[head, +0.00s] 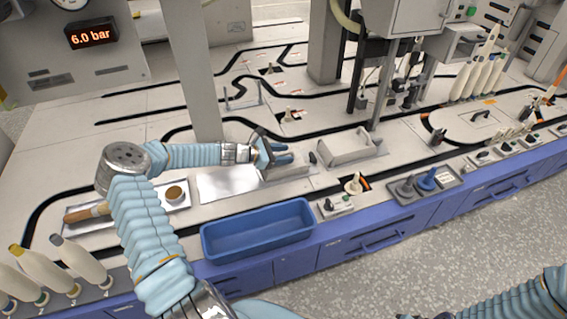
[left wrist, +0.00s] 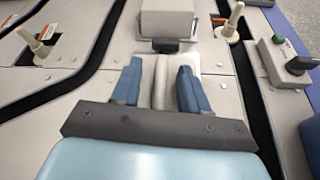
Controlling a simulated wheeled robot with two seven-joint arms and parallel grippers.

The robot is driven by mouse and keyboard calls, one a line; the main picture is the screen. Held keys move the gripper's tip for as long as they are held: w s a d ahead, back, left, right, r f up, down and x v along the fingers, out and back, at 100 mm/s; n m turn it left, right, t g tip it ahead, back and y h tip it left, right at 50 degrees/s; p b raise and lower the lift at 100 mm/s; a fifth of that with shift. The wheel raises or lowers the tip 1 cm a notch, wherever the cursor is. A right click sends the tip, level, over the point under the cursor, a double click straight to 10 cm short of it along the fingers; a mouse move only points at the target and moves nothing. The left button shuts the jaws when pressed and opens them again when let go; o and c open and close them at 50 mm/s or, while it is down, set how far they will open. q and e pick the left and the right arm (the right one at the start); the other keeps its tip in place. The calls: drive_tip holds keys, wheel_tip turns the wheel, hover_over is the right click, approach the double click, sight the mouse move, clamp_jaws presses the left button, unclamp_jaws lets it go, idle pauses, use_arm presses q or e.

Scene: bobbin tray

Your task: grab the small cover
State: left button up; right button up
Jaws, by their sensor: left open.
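A pale grey box-shaped cover (head: 345,147) stands on the worktop right of my left gripper (head: 280,155). A dark handle (head: 313,157) is on its near-left end. In the left wrist view the cover (left wrist: 167,18) is straight ahead at the top, its black handle (left wrist: 165,45) facing me. My left gripper (left wrist: 158,70) is open, its two blue fingers apart and short of the handle. A pale ridge (left wrist: 160,95) shows between the fingers; I cannot tell how far below them it lies. My right gripper is out of the head view.
A blue bin (head: 258,232) stands at the front edge. A tray (head: 172,203) holding a wooden-handled tool and a round cup is at left. A post (head: 190,70) rises behind my left arm. Pegs (left wrist: 230,20) flank the cover.

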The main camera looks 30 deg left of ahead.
use_arm(q)
clamp_jaws()
idle(0.4)
